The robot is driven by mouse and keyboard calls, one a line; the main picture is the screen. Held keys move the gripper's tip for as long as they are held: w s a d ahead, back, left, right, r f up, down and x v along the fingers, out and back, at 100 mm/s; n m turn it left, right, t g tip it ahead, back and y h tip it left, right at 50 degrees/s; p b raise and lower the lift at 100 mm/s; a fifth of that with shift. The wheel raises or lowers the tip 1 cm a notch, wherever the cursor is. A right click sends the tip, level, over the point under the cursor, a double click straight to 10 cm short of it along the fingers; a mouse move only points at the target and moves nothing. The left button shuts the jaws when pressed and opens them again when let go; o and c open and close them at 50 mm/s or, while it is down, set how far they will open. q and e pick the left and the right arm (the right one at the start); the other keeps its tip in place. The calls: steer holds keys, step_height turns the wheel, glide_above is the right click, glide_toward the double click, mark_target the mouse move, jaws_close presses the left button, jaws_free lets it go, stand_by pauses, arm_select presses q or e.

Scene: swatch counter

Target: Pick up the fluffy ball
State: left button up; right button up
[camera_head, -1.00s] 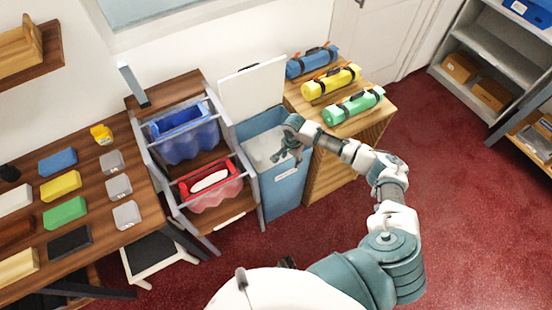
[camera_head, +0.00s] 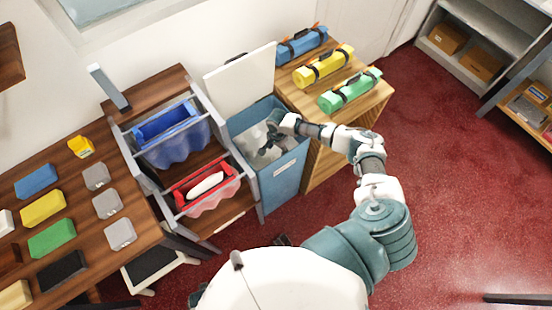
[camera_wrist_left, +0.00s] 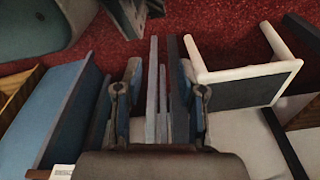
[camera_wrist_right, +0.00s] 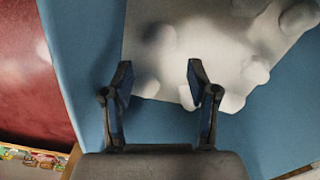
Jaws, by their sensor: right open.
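A pale grey-white lumpy thing with rounded knobs (camera_wrist_right: 225,45) lies inside the blue bin (camera_head: 285,182); it also shows in the head view (camera_head: 262,158). It may be the fluffy ball, but I cannot tell for sure. My right gripper (camera_wrist_right: 160,80) is open and empty over it, fingers pointing at its near edge; contact is not clear. In the head view the right gripper (camera_head: 272,132) is at the bin's mouth, partly hiding the inside. My left gripper (camera_wrist_left: 160,95) has its fingers apart with nothing seen held; in the head view I cannot make it out.
The bin's white lid (camera_head: 240,80) stands raised behind. A rack with a blue tub (camera_head: 175,140) and a red tub (camera_head: 205,190) holding a white oval thing stands left. A wooden cabinet (camera_head: 370,125) with rolls stands right. A stool (camera_wrist_left: 245,80) is near my left gripper.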

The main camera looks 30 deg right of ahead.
mark_target(277, 156)
step_height(277, 156, down, 6)
steer(key=shift+s+a+f+b, duration=0.1)
steer(key=shift+s+a+b, duration=0.05)
steer(key=shift+b, duration=0.75)
steer(key=shift+f, duration=0.25)
arm_select(q)
steer(key=shift+w+d+r, duration=0.1)
steer(key=shift+w+r, duration=0.4)
steer(key=shift+r, duration=0.3)
steer(key=shift+w+d+r, duration=0.1)
steer(key=shift+w+r, duration=0.4)
steer(key=shift+r, duration=0.3)
steer(key=shift+w+r, duration=0.5)
steer(key=shift+r, duration=0.3)
arm_select(e)
steer(key=shift+r, duration=0.1)
steer(key=c, duration=0.5)
